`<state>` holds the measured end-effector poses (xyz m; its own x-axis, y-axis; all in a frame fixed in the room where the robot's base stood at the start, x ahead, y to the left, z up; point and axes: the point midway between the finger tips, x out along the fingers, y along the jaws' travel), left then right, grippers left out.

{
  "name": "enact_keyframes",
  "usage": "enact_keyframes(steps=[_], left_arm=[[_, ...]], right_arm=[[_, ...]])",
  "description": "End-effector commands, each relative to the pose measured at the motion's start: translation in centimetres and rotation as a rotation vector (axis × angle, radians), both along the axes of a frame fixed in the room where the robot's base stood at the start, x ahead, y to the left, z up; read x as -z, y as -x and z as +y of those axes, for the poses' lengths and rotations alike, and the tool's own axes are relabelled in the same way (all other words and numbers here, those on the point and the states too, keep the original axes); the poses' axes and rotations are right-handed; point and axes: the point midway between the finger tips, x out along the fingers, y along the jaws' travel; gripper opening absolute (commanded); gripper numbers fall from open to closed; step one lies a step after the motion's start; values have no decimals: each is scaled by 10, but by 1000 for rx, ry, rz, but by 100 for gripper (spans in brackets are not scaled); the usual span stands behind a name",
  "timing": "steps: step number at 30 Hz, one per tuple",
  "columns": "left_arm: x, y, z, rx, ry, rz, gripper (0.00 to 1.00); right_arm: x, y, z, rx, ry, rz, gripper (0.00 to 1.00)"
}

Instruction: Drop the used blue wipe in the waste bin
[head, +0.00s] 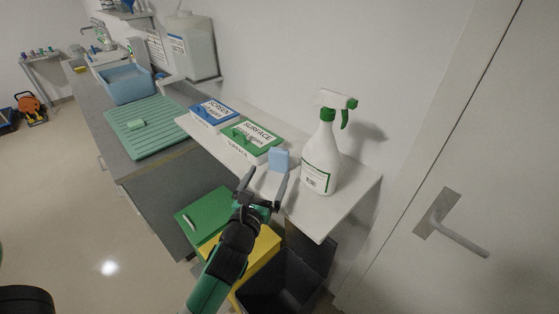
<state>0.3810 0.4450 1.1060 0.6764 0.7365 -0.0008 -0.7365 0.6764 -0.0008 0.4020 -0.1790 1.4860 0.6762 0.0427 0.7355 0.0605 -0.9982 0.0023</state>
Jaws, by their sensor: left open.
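The blue wipe (279,160) is a small light-blue piece on the white shelf, between the green-and-white box and the spray bottle. My left gripper (268,173) reaches up from below, its fingers open and apart. In the picture its fingertips lie just below the wipe, and nothing shows held between them; whether they touch the wipe I cannot tell. A dark open-topped bin (264,292) stands on the floor below the shelf. Beside it is a yellow bin (262,252), partly hidden by my left arm. Which is the waste bin is not labelled. My right gripper is not in view.
A white spray bottle (321,160) with a green trigger stands right of the wipe. A green box (252,141) and a blue box (213,113) stand to its left. A green lid (205,215) is beside the yellow bin. A door handle (450,229) juts out at right.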

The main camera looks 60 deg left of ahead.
Motion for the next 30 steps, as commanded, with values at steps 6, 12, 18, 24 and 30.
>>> enact_keyframes(steps=[6,12,18,24,30], left_arm=[[0,-7,7,0,-1,-1,100],[1,-31,26,-2,-1,-1,100],[1,-45,41,1,-1,1,100],[1,-45,40,1,-1,0,96],[1,-45,40,2,-1,0,60]], right_arm=[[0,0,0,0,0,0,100],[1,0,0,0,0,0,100],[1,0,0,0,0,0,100],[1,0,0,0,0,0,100],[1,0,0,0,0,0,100]])
